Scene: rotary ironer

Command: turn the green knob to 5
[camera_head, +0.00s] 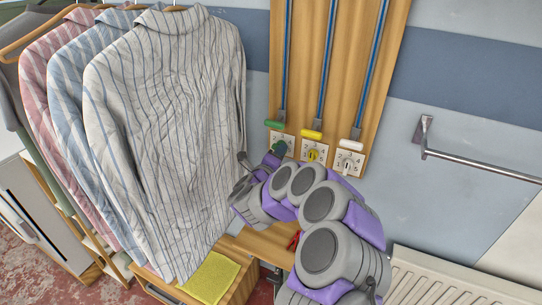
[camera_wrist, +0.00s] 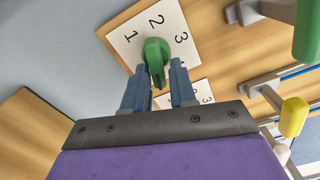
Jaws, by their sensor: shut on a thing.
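The green knob (camera_head: 280,147) sits on the leftmost of three white number plates on the wooden board. In the wrist view the green knob (camera_wrist: 156,52) stands between the two blue-grey fingers of my gripper (camera_wrist: 160,72), which is shut on it. Its white dial plate (camera_wrist: 124,42) shows the numbers 1, 2 and 3; the other numbers are hidden behind the knob and fingers. I cannot tell which number the knob points to. In the head view my gripper (camera_head: 272,160) reaches the knob from below and partly covers the plate.
A yellow knob (camera_head: 313,155) and a white knob (camera_head: 347,163) are close on the right. Green (camera_head: 273,124), yellow (camera_head: 311,134) and white handles with blue rods are above. Striped shirts (camera_head: 165,130) hang on the left. A metal rail (camera_head: 485,165) is on the right wall.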

